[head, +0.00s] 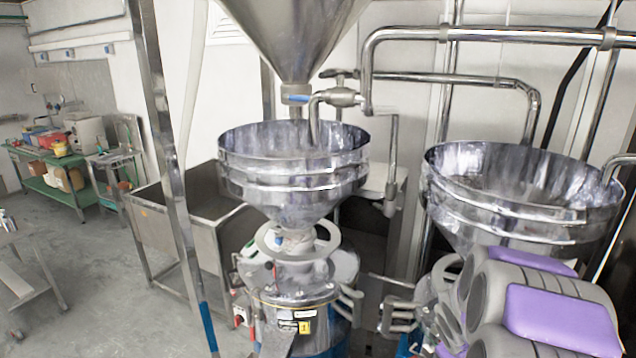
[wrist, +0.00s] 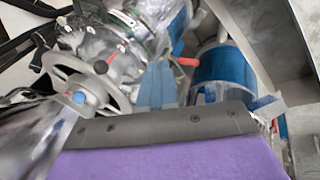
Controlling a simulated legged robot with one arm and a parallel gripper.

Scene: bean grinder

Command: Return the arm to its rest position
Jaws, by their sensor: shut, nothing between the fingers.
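My arm (head: 560,318), grey with purple panels, is folded at the lower right of the head view, in front of the right-hand grinder. I cannot make out my fingertips there. In the wrist view my gripper (wrist: 157,76) shows as two blue-grey fingers close together, shut and empty. They point toward a metal grinder body (wrist: 110,50) and a blue cylindrical part (wrist: 222,72). Whether the fingers touch anything is not clear.
A steel hopper (head: 293,165) sits above a grinder with a handwheel (head: 298,243). A second hopper (head: 520,195) stands close by my arm at right. Steel pipes (head: 450,80) run behind. A metal bin (head: 185,225) stands left; open floor (head: 100,290) lies beyond.

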